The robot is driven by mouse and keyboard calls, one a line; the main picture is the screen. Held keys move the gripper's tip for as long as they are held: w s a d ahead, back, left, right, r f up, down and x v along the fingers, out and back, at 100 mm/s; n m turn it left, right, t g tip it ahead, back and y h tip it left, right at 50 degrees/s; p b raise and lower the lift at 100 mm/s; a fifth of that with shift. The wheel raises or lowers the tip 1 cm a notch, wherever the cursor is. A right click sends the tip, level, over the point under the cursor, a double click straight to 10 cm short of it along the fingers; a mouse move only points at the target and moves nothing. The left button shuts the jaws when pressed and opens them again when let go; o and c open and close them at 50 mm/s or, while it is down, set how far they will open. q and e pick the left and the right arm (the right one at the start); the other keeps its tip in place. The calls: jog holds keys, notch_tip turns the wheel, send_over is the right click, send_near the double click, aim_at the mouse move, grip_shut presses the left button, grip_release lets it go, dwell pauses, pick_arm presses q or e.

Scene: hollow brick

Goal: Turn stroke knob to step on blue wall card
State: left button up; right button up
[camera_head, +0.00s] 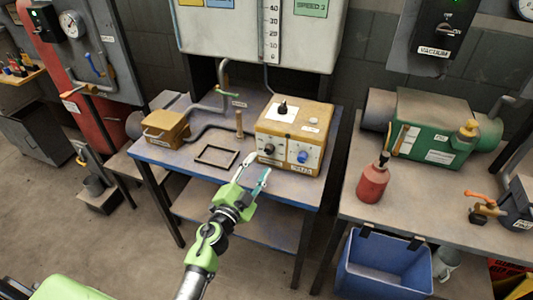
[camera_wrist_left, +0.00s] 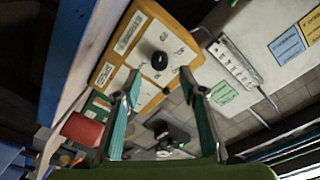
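The tan control box (camera_head: 318,123) stands at the right of the blue-topped table. A black knob (camera_head: 283,107) sits on a white plate on its top. Its front has a black knob (camera_head: 268,150) and a blue knob (camera_head: 303,157); I cannot read which is stroke. The blue wall card (camera_head: 222,3) is cut off at the top edge; it shows in the left wrist view (camera_wrist_left: 287,45), its text unreadable. My left gripper (camera_head: 255,168) is open and empty, in front of the box. In the wrist view a black knob (camera_wrist_left: 160,60) appears between its fingers, apparently untouched. My right gripper is not in view.
A black frame (camera_head: 216,158) lies left of the box, with an upright wooden handle (camera_head: 239,124) behind it. A yellow block (camera_head: 167,127) is at the table's left. Right of a gap, another table holds a red bottle (camera_head: 373,180) and green machine (camera_head: 435,130).

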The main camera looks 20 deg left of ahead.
aim_at(267, 152)
pick_arm(q)
jog(key=w, duration=0.6)
jog(key=shift+w+d+b, duration=0.2)
jog(key=shift+d+b, duration=0.1)
jog(key=shift+d, duration=0.1)
grip_shut()
